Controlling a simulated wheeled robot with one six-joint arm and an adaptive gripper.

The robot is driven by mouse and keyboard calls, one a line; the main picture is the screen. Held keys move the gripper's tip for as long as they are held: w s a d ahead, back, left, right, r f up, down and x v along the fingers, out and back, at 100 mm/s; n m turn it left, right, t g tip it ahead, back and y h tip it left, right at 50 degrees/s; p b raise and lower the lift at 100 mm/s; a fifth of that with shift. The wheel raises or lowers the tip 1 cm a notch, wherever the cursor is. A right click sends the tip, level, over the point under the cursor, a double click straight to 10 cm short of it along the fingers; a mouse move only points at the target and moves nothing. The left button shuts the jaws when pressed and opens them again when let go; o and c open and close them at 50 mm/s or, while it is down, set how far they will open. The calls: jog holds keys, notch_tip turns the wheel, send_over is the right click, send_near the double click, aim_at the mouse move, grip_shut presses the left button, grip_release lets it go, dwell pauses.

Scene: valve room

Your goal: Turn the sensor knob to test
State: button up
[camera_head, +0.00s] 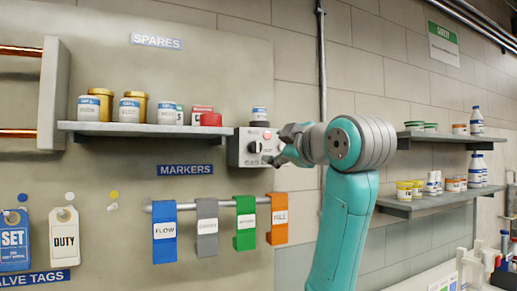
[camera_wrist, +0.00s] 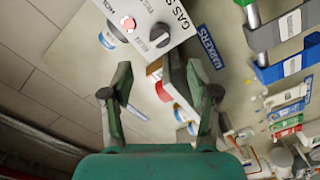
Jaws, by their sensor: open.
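The gas sensor box (camera_head: 246,158) is a pale grey box on the wall panel, at the right end of the upper shelf. Its dark round sensor knob (camera_head: 254,147) shows on the front face; my gripper (camera_head: 279,150) is just to the right, partly over the box's edge. In the wrist view the box (camera_wrist: 180,12) is upside down at the top, with the knob (camera_wrist: 159,36) and a red button (camera_wrist: 128,23). My gripper (camera_wrist: 160,72) is open and empty, with the knob ahead between its fingers and apart from them. I cannot read the knob's setting.
The spares shelf (camera_head: 160,129) holds jars and cans left of the box. Colored marker tags hang from a rail (camera_head: 222,201) below. A vertical pipe (camera_head: 321,60) runs behind my arm. More shelves (camera_head: 425,205) with bottles are at right.

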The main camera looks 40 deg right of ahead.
aim_at(258, 147)
jog(key=x, duration=1)
jog(key=shift+w, duration=0.35)
grip_shut()
